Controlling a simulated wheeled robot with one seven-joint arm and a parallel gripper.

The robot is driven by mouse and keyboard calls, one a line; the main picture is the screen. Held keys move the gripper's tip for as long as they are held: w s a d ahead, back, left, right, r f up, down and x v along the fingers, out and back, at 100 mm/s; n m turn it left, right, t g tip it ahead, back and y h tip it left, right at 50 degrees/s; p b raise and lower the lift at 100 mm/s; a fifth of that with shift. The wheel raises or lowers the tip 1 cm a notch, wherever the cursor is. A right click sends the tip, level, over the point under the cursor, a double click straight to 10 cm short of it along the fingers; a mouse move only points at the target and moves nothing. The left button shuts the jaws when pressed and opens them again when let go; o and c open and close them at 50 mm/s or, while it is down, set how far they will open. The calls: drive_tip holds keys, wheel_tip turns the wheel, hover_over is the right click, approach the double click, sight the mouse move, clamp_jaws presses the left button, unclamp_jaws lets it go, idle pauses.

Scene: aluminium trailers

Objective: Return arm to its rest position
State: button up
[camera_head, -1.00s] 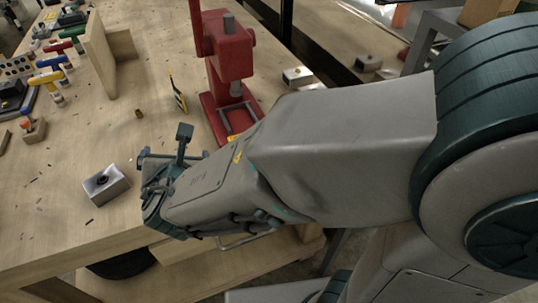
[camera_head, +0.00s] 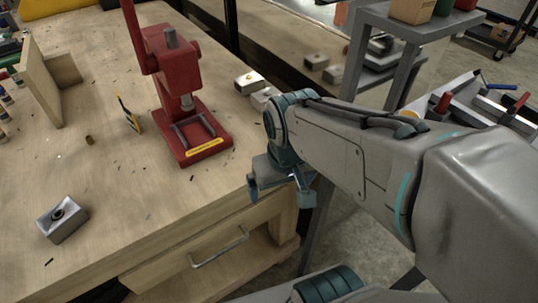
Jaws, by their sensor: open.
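My arm reaches in from the right of the head view. My gripper (camera_head: 281,195) hangs just off the right edge of the wooden workbench (camera_head: 130,210), beside the bench's drawer side. Its two fingers are apart and point down, and I see nothing between them. The wrist hides part of the bench edge behind it.
A red press (camera_head: 185,100) stands on the bench left of my gripper. A metal block (camera_head: 62,219) lies near the front left. A drawer with a metal handle (camera_head: 219,248) is below the bench top. A grey stand (camera_head: 400,40) and a tool tray (camera_head: 490,105) are at right.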

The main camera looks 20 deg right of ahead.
drive_tip(key=shift+a+m, duration=0.1)
drive_tip(key=shift+m, duration=0.2)
wheel_tip(320, 180, up, 6)
drive_tip(key=p, duration=0.5)
drive_tip(key=shift+r+t+p, duration=0.15)
drive_tip(key=shift+t+p, duration=0.15)
drive_tip(key=shift+p, duration=0.05)
idle(0.3)
